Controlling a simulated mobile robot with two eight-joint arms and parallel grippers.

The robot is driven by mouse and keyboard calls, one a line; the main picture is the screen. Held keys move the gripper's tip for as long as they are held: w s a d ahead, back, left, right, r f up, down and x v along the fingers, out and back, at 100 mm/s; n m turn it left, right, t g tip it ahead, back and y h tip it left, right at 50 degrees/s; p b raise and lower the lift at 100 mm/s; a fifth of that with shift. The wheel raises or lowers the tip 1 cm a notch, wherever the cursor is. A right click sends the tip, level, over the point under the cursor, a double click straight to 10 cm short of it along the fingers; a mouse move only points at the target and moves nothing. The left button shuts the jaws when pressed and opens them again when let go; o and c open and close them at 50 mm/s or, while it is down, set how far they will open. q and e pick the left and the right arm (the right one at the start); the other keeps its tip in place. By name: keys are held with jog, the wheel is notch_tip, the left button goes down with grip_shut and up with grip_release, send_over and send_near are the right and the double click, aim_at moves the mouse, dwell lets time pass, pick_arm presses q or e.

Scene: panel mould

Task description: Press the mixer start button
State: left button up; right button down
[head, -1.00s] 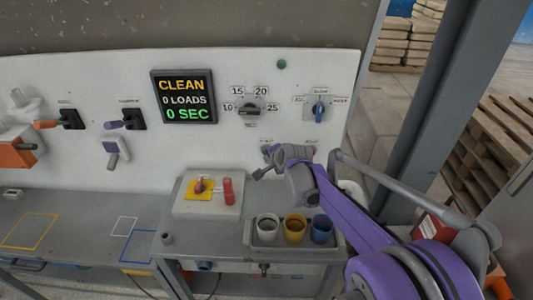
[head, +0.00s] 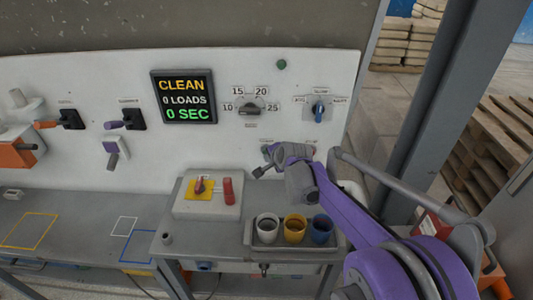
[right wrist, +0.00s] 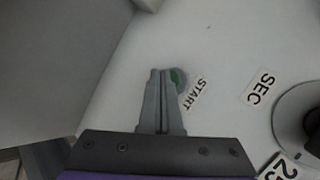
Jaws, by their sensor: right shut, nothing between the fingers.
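The green start button (right wrist: 178,78) shows in the right wrist view beside its START label (right wrist: 197,93) on the white panel. My right gripper (right wrist: 160,74) is shut and empty, and its fingertips overlap the left part of the button there. I cannot tell whether the tips touch it. In the head view my right gripper (head: 261,171) is in front of the lower right of the panel and hides the button. The display (head: 184,96) reads CLEAN, 0 LOADS, 0 SEC. My left gripper is not in view.
A time dial (head: 250,109) and a blue selector knob (head: 319,111) sit above my right gripper. Below are a box with a red switch (head: 199,186) and a tray (head: 262,249) with three cups. A grey post (head: 428,110) stands to the right.

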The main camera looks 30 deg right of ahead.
jog(key=shift+w+d, duration=0.3)
jog(key=shift+w, duration=0.2)
dwell(1.0)
jog(key=shift+s+a, duration=0.45)
jog(key=shift+s, duration=0.3)
jog(key=shift+s+a, duration=0.1)
jog(key=shift+s+a, duration=0.4)
jog(key=shift+s, duration=0.3)
jog(key=shift+s+a, duration=0.45)
jog(key=shift+s, duration=0.2)
jog(key=shift+s+a, duration=0.4)
jog(key=shift+s, duration=0.3)
